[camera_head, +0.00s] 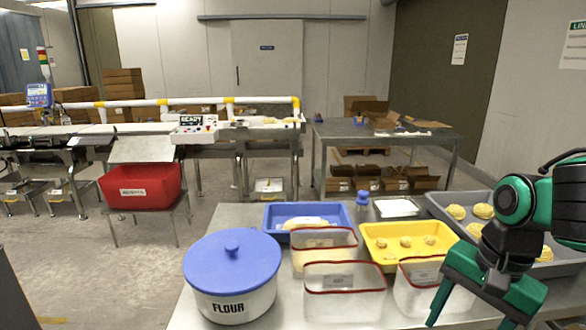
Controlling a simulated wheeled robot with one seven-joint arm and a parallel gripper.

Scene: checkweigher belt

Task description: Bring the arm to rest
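My arm, green and black, comes in from the right edge and bends over the right part of the near steel table (228,217). My gripper (474,318) points down at the lower right, its two green fingers spread wide with nothing seen between them. The lower ends of the fingers reach the bottom edge of the picture. The left finger overlaps a clear red-rimmed container (412,285) in this view; I cannot tell whether they touch. My arm also covers part of a grey tray (440,204) of yellow dough rounds.
On the table stand a flour tub (232,305) with a blue lid, two more clear containers (343,303), a blue tray (272,222) and a yellow tray (383,258). Beyond are a red bin (140,187), a belt line (75,130) and a back table (375,135). Open floor lies left.

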